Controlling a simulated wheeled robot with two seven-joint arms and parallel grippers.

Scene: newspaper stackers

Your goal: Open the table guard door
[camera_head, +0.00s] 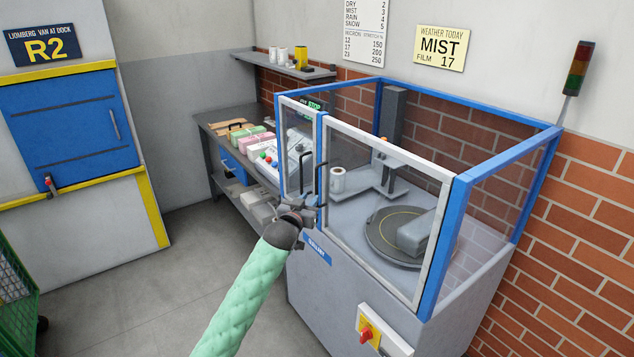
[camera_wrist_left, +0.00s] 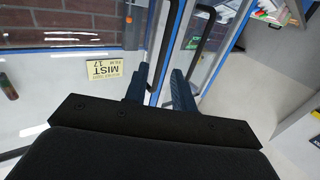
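The guard (camera_head: 460,215) is a blue-framed clear enclosure around a grey turntable (camera_head: 385,238). A wide white-framed front door (camera_head: 390,150) and a narrower white-framed panel (camera_head: 283,150) to its left meet near a blue post; both look shut. Each has a black upright handle: the front one (camera_head: 321,185) and the left one (camera_head: 302,172). My left gripper (camera_head: 306,208) is at the handles' lower ends. In the left wrist view its fingers (camera_wrist_left: 160,88) are apart, with the post and frame edges behind the gap. A black handle (camera_wrist_left: 200,40) passes beside one finger; contact is unclear. My right gripper is out of view.
A grey bench (camera_head: 225,135) with boxes and buttons runs left of the machine. A red-yellow switch (camera_head: 367,332) is on the machine's front. A blue dock door (camera_head: 70,125) and green cage (camera_head: 15,290) stand left. The floor between is clear.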

